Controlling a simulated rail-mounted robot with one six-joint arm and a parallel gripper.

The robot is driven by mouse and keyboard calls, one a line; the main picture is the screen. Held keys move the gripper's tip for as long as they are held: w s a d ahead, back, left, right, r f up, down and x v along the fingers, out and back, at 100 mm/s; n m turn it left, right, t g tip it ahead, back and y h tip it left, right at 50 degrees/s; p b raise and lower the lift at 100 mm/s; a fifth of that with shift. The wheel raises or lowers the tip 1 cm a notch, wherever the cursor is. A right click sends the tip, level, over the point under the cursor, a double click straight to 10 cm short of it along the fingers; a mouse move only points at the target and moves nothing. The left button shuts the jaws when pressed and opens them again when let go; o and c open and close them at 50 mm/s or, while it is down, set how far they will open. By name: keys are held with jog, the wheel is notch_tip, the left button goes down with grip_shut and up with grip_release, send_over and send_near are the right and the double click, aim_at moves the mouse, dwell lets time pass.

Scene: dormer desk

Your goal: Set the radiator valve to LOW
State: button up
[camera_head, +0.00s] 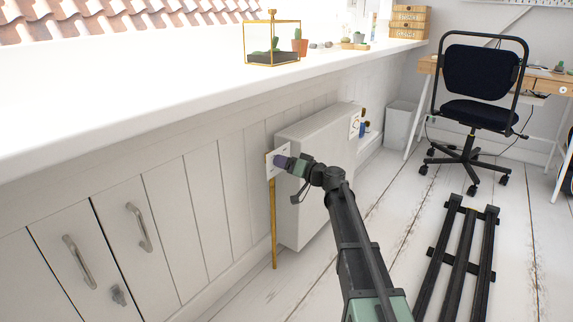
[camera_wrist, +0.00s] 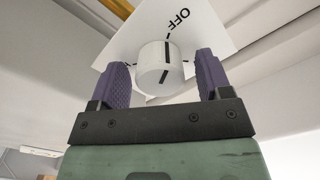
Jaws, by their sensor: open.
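The radiator valve is a white round knob (camera_wrist: 158,68) on a white square plate (camera_wrist: 215,32), with a black pointer line. The line points toward the mark by the word OFF, upside down in the wrist view. Other dial marks are partly hidden behind the knob and fingers, and I cannot read LOW. My gripper (camera_wrist: 162,76) is open, its purple fingers on either side of the knob with gaps showing. In the head view my gripper (camera_head: 281,162) is at the plate (camera_head: 270,168), on the left end of the white radiator (camera_head: 312,180), and hides the knob.
A brass pipe (camera_head: 273,225) runs down below the plate. A white sill (camera_head: 190,95) with a glass terrarium (camera_head: 271,43) overhangs above. Cupboard doors (camera_head: 140,228) with handles are at left. A grey bin (camera_head: 400,125) and an office chair (camera_head: 480,85) stand farther back.

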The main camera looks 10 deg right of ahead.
jog(key=c, duration=0.9)
jog(key=shift+m, duration=0.3)
jog(key=m, duration=0.3)
jog(key=shift+m, duration=0.3)
jog(key=m, duration=0.3)
jog(key=shift+m, duration=0.3)
jog(key=m, duration=0.4)
jog(key=shift+m, duration=1.9)
